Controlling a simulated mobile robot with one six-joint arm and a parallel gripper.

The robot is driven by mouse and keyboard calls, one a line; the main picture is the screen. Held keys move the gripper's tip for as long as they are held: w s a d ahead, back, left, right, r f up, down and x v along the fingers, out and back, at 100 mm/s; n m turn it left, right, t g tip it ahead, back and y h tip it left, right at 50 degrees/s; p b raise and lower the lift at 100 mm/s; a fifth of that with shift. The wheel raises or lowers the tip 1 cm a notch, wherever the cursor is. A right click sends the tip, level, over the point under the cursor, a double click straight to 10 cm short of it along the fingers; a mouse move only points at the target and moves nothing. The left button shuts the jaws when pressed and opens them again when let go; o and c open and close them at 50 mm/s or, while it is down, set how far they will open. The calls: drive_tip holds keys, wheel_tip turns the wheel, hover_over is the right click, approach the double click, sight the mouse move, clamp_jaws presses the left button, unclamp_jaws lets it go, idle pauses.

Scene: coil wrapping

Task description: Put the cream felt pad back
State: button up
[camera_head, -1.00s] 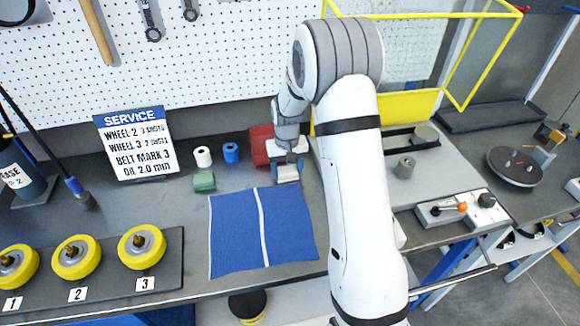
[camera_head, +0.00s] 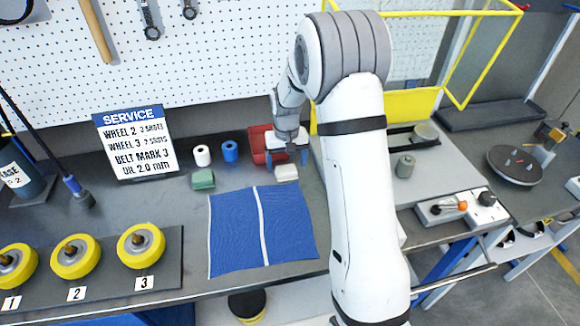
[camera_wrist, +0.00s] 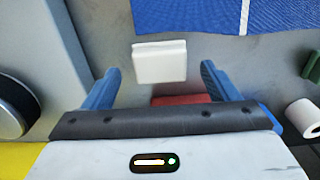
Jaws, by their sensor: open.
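The cream felt pad (camera_head: 286,173) is a small pale block lying on the grey bench, just beyond the top right corner of the blue cloth (camera_head: 240,230). In the wrist view the pad (camera_wrist: 160,62) lies ahead of the fingertips, roughly midway between them and clear of both. My gripper (camera_head: 288,158) is open and empty, raised just above and behind the pad; its two blue fingers (camera_wrist: 160,80) are spread wide in the wrist view. A red tray (camera_head: 258,146) stands behind the pad, partly hidden by my gripper.
A green block (camera_head: 203,179), a white roll (camera_head: 202,155) and a blue roll (camera_head: 230,151) stand left of the tray. A service sign (camera_head: 135,145) is further left. Yellow wheels (camera_head: 141,246) sit on a rack at front left. A grey cylinder (camera_head: 405,166) stands at right.

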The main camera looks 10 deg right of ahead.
sight(287, 169)
drive_tip(key=s+r, duration=0.3)
drive_tip(key=r, duration=0.4)
drive_tip(key=s+r, duration=0.4)
drive_tip(key=r, duration=0.4)
drive_tip(key=s+d+r+t+b, duration=0.1)
drive_tip(key=s+r+t, duration=0.1)
drive_tip(key=s, duration=1.9)
drive_tip(key=shift+s+t, duration=0.35)
drive_tip(key=shift+t, duration=0.25)
